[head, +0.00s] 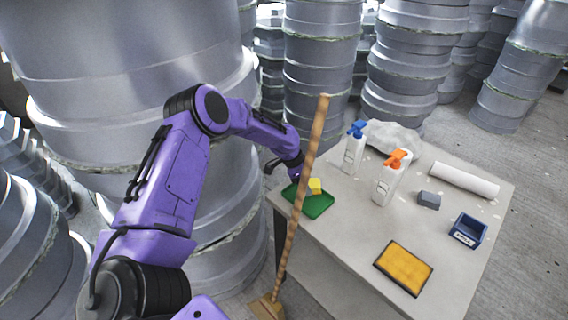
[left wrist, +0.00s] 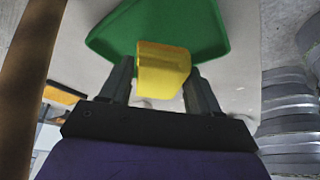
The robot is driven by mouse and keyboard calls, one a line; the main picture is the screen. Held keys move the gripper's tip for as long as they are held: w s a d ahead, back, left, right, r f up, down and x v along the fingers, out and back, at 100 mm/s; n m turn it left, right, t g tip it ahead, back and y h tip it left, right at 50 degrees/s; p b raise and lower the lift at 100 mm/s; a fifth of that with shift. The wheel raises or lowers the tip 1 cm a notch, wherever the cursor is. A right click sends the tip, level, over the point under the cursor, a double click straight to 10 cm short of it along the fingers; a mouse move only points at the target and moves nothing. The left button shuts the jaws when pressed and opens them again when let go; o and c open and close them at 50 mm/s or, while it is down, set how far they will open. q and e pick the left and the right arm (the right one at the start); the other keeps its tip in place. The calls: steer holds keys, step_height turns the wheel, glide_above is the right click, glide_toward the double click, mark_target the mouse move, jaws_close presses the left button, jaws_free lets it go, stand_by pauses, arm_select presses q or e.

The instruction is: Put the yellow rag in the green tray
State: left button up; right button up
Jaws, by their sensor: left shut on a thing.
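The yellow rag (head: 315,186) looks like a small folded block in the head view. It is held between the fingers of my left gripper (head: 308,183), which is shut on it. In the left wrist view the rag (left wrist: 163,70) sits between the two dark fingers of the gripper (left wrist: 160,82). The green tray (head: 318,206) lies on the near left corner of the table. The rag is over the tray in both views; the tray (left wrist: 205,25) is beyond it in the left wrist view. I cannot tell whether the rag touches it. My right gripper is not in view.
A wooden handle (head: 304,178) stands upright in front of the tray and partly hides it. On the table (head: 345,240) are two spray bottles (head: 390,180), a grey block (head: 428,200), a blue bin (head: 468,230), a white roll (head: 463,180) and an orange-yellow pad (head: 404,266).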

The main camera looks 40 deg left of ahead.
arm_select(q)
steer(key=f+b, duration=0.2)
steer(key=f, duration=0.2)
steer(key=shift+s+d+f+b, duration=0.1)
steer(key=shift+s+d+b, duration=0.15)
steer(key=shift+s+b, duration=0.15)
steer(key=shift+a, duration=0.15)
steer(key=shift+c, duration=0.4)
steer(key=shift+s, duration=0.1)
steer(key=o, duration=0.8)
steer(key=shift+o, duration=1.1)
